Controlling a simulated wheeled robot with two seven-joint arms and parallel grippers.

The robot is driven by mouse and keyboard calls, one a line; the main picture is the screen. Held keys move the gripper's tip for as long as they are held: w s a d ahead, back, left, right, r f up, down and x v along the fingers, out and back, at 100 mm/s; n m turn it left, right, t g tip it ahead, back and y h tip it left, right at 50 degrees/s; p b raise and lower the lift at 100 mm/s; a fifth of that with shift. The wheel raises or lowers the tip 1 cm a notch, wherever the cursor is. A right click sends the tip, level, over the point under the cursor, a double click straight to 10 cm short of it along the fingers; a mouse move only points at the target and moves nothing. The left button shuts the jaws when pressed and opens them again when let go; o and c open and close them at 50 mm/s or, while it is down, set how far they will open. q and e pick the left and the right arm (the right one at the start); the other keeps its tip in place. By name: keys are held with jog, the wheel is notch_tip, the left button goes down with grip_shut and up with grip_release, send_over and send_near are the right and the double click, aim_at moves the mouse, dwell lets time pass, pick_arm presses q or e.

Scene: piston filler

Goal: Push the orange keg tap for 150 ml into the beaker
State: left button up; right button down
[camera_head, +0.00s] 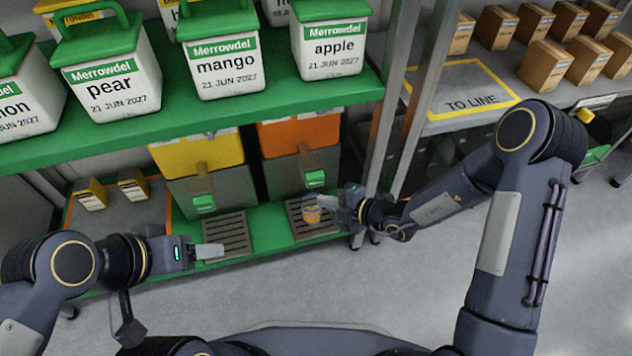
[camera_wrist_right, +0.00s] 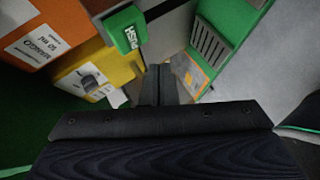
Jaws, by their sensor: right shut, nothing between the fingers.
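The orange keg (camera_head: 300,134) stands on the lower green shelf, above a grey front with a green tap paddle (camera_head: 316,179). The paddle, marked PUSH, also shows in the right wrist view (camera_wrist_right: 126,30). The beaker (camera_head: 312,214) stands on the drip tray under this tap and looks orange inside; its scale cannot be read. My right gripper (camera_head: 337,203) is shut and empty, just right of the beaker and lower than the paddle, apart from the paddle. My left gripper (camera_head: 208,251) is in front of the left drip tray; whether it is open cannot be told.
A yellow keg (camera_head: 197,153) with its own green tap (camera_head: 204,204) stands to the left, over another drip tray (camera_head: 226,233). Labelled white tubs line the green shelf above. A metal post (camera_head: 412,110) stands right of the orange keg. The floor in front is clear.

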jog(key=shift+s+d, duration=0.2)
jog(key=shift+s, duration=0.35)
jog(key=shift+s+d, duration=0.15)
jog(key=shift+s, duration=0.4)
pick_arm(q)
jog(key=shift+c, duration=0.3)
dwell(0.3)
grip_shut()
dwell(1.6)
